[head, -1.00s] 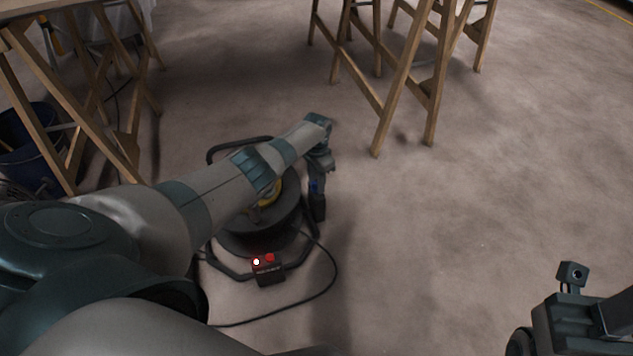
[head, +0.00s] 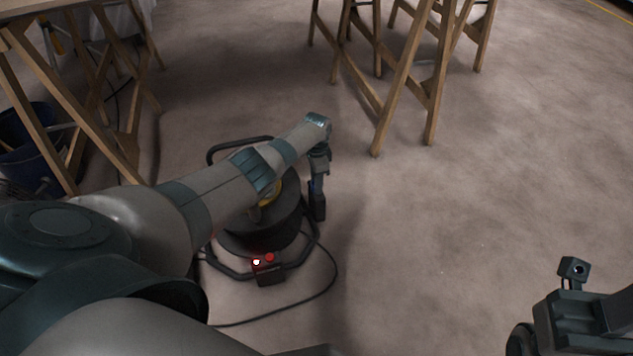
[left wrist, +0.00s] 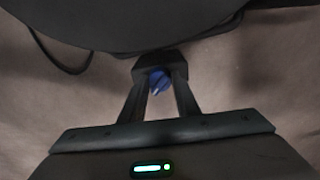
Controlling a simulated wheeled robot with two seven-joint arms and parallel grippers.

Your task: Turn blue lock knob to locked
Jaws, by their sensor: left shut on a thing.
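The blue lock knob (left wrist: 159,80) shows in the left wrist view between the fingertips of my left gripper (left wrist: 160,88). The gripper is shut on it. A pale mark shows on the knob's face, but I cannot read its setting. The knob sits at the edge of a dark round drum or reel (head: 262,232) in a black tube frame. In the head view my left gripper (head: 318,205) points down at the right side of this drum and mostly hides the knob. Part of my right arm or gripper (head: 575,300) shows at the lower right; its fingertips are out of view.
A black box with a red button and a white light (head: 268,268) is on the frame's front. A cable (head: 330,290) loops on the floor. Wooden trestles (head: 400,85) stand behind, and a wooden bench (head: 75,90) and blue bucket (head: 35,150) at left. The floor at right is clear.

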